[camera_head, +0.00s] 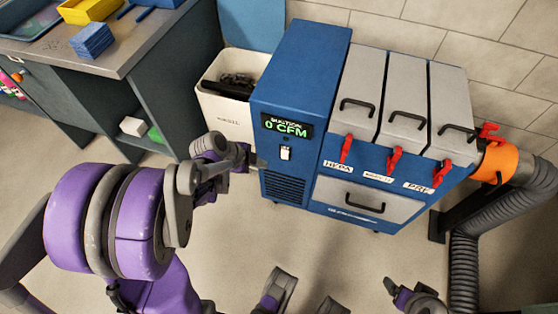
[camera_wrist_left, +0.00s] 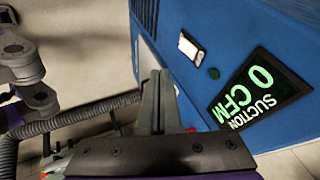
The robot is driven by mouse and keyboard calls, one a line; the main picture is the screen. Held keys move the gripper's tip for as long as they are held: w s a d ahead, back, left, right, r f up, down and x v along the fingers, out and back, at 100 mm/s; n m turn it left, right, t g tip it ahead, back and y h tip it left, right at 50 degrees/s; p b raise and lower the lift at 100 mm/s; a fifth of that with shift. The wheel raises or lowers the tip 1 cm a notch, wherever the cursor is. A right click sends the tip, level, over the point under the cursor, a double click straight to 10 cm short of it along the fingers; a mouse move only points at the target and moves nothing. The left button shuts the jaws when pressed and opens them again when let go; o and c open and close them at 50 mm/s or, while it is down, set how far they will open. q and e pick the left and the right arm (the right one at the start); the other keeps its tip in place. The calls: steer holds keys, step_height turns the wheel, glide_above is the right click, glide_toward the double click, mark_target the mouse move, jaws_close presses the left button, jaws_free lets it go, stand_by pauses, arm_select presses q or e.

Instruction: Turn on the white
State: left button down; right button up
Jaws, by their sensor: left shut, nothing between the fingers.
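A white rocker switch (camera_head: 286,153) sits on the front of the blue suction machine (camera_head: 300,65), below a dark display (camera_head: 287,126) that reads SUCTION 0 CFM in green. My left gripper (camera_head: 252,160) is shut and empty, just left of the machine's front and a little lower than the switch. In the left wrist view the switch (camera_wrist_left: 190,47) is beyond and to the right of the gripper's fingers (camera_wrist_left: 158,95), apart from them. A small green dot (camera_wrist_left: 214,73) shows between the switch and the display. Parts of my right arm may show at the bottom edge; its jaw state is unclear.
Grey filter covers with black handles (camera_head: 405,105) and red latches (camera_head: 394,160) fill the machine's right side. An orange collar (camera_head: 497,163) joins a grey hose (camera_head: 465,265). A white bin (camera_head: 228,115) and a workbench (camera_head: 110,50) stand left.

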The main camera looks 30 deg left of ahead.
mark_target(285, 154)
arm_select(q)
steer(key=shift+a+f, duration=0.15)
steer(key=w+f+b, duration=0.1)
steer(key=w+f, duration=0.2)
steer(key=w+d+f+b, duration=0.1)
steer(key=w+f+b, duration=0.1)
steer(key=w, duration=0.1)
steer(key=w+f+b, duration=0.1)
steer(key=w+f, duration=0.2)
steer(key=shift+d+f, duration=0.25)
steer(key=shift+f, duration=0.1)
steer(key=shift+w, duration=0.1)
steer(key=shift+w+f, duration=0.15)
steer(key=shift+w, duration=0.1)
stand_by(0.4)
